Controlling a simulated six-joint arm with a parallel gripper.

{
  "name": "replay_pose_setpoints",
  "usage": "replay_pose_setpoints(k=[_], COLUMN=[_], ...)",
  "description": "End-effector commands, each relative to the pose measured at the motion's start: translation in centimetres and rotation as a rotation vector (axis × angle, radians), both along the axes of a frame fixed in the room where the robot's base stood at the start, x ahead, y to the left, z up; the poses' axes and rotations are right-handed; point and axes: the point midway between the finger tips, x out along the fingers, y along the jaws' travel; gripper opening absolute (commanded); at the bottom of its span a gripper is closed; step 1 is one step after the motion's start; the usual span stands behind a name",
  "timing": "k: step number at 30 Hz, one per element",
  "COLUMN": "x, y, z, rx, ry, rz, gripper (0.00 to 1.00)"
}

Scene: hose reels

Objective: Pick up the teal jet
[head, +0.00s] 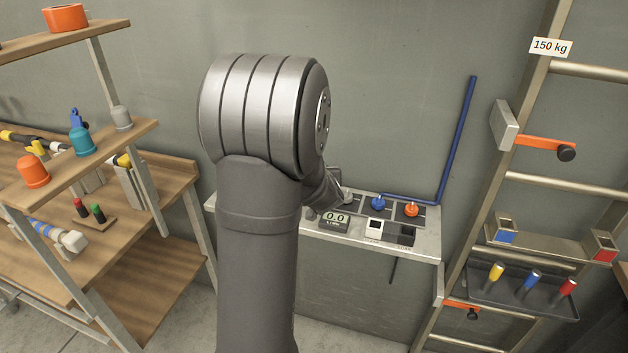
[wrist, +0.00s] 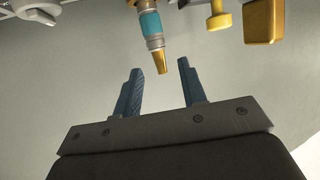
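In the wrist view, a jet with a teal band (wrist: 151,24) and a tapering brass tip points down between and just beyond the fingertips; its top is cut off by the picture edge. My gripper (wrist: 160,67) is open, with its two blue fingers apart and nothing between them. In the head view my arm hides the gripper and this jet. A teal cap-shaped piece (head: 82,141) stands on the upper left shelf between an orange one (head: 33,171) and a grey one (head: 122,118); I cannot tell how it relates to the jet.
In the wrist view a yellow piece (wrist: 218,20) and a gold block (wrist: 264,22) are to the right. In the head view a console (head: 425,246) with coloured knobs stands behind my arm, a wooden shelf (head: 140,136) is left, and a ladder (head: 492,160) is right.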

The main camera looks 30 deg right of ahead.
Motion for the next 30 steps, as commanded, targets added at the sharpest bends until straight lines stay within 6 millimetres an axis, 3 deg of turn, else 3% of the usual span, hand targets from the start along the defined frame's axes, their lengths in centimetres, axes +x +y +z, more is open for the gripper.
replay_pose_setpoints(k=[15, 23, 24, 30], x=[4.4, 4.7, 4.7, 4.7], y=[-1.7, -1.8, -1.8, -1.8], z=[-2.0, -2.1, -2.1, -2.1], rx=[0.0, 0.0, 0.0, 0.0], ry=[0.002, 0.001, 0.001, 0.002], rz=[-0.001, -0.002, -0.002, -0.002], gripper=[0.38, 0.38, 0.36, 0.0])
